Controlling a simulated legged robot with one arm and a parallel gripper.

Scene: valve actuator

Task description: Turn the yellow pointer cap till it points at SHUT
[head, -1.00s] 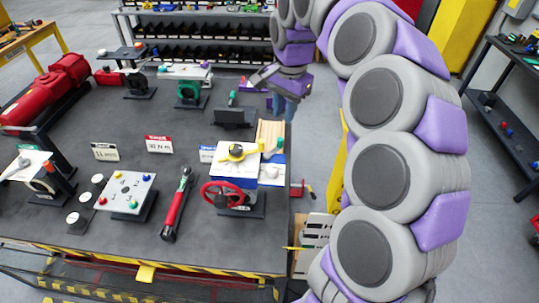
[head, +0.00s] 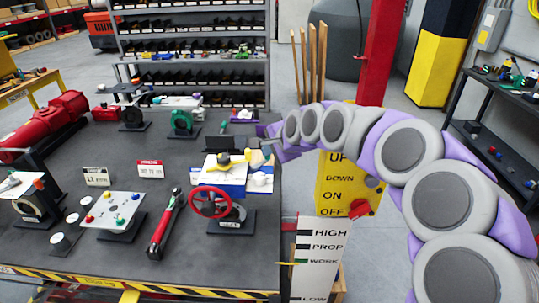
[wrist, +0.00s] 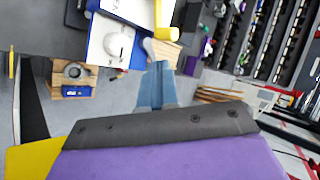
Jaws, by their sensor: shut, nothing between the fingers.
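The yellow pointer cap (head: 229,159) sits on top of the valve actuator, above a white plate (head: 213,169), behind the red handwheel (head: 210,203). I cannot read SHUT on the plate. My gripper (head: 268,146) is at the table's right edge, just right of the cap and apart from it. In the wrist view the shut, bluish fingers (wrist: 155,82) hold nothing and point toward a yellow part (wrist: 166,28) at the top, likely the cap. A white rounded knob (wrist: 116,46) lies to its left on a white plate.
A yellow sign (head: 338,185) and a white sign (head: 316,262) stand right of the table. The white knob (head: 260,178) stands close beside the actuator.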

